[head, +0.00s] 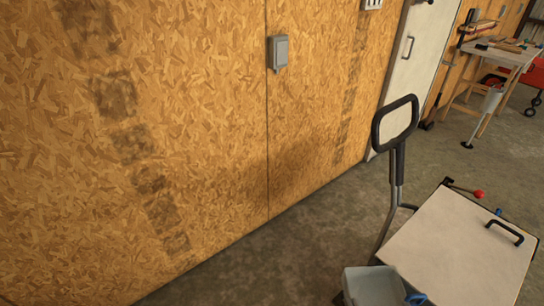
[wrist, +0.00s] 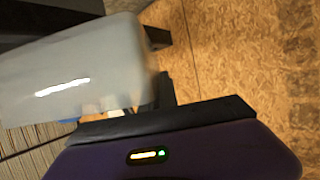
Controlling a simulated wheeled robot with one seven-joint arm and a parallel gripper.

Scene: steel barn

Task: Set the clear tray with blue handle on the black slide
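A pale grey, see-through tray (head: 372,287) is at the bottom edge of the head view, partly cut off. A blue handle (head: 416,299) shows at its right side. In the wrist view a large milky, see-through body, apparently the same tray (wrist: 75,70), fills the upper left, close to the camera. My gripper (wrist: 165,95) shows as a dark bar and a short dark finger right beside the tray. Its other finger and any grip on the handle are hidden. My gripper is not seen in the head view. I cannot make out the black slide for certain.
A cart with a pale flat top (head: 462,245) and a black push handle (head: 395,122) stands at the right. A wood-chip wall (head: 180,130) runs along the left. A workbench (head: 505,55) stands at the back right. Concrete floor (head: 300,240) is clear between wall and cart.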

